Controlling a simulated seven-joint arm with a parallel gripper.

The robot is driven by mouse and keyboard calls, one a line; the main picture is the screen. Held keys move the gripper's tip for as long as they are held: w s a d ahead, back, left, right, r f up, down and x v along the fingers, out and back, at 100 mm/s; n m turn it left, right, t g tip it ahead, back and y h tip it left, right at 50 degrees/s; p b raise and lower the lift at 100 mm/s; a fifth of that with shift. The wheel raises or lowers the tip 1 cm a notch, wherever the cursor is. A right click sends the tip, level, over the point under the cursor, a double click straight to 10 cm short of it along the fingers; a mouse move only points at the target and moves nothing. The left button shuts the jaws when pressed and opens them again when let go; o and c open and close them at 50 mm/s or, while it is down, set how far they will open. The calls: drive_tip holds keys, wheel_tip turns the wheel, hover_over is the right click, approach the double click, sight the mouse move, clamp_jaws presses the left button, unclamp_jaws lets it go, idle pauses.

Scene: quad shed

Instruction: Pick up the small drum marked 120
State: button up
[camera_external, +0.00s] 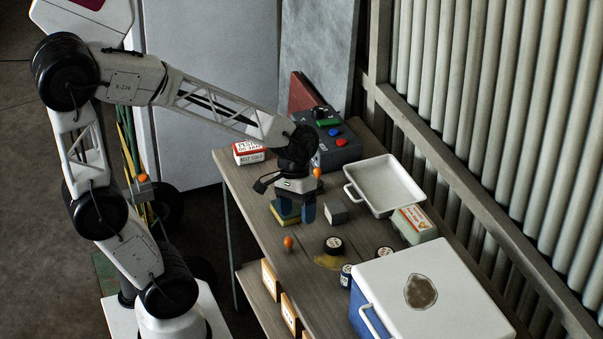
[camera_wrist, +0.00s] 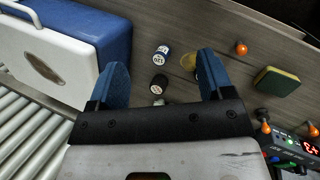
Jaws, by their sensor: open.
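A small blue drum with a white top reading 120 (camera_wrist: 161,52) stands on the wooden bench in the wrist view, between and beyond my fingertips. What seems to be the same drum (camera_external: 346,276) is beside the cooler in the external view. A black drum (camera_wrist: 159,82) stands close to it in the wrist view. The external view also shows a black drum (camera_external: 333,245) by a yellowish stain and another (camera_external: 384,253) near the cooler. My gripper (camera_external: 296,218), also in the wrist view (camera_wrist: 160,67), is open and empty above the bench, apart from the drums.
A blue-and-white cooler (camera_external: 430,280) borders the drums. A white tray (camera_external: 405,203), a grey block (camera_external: 336,213), a yellow-green sponge (camera_wrist: 277,82), an orange ball-topped item (camera_external: 288,243) and a button box (camera_external: 335,150) stand around. Corrugated wall panels line the bench's back.

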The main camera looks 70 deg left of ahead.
drive_tip(key=w+f+n+g+h, duration=0.1)
drive_tip(key=w+f+n+h, duration=0.6)
drive_tip(key=f, duration=0.4)
drive_tip(key=n+t+h, duration=0.2)
drive_tip(key=n+h, duration=0.1)
drive_tip(key=n, duration=0.4)
approach(348, 273)
drive_tip(key=f, duration=0.2)
drive_tip(key=shift+w+d+f, duration=0.2)
drive_tip(key=shift+w+f, duration=0.15)
drive_tip(key=shift+w, duration=0.05)
drive_tip(key=shift+x, duration=1.35)
drive_tip(key=shift+x, duration=2.55)
drive_tip(key=shift+c, duration=0.2)
drive_tip(key=c, duration=1)
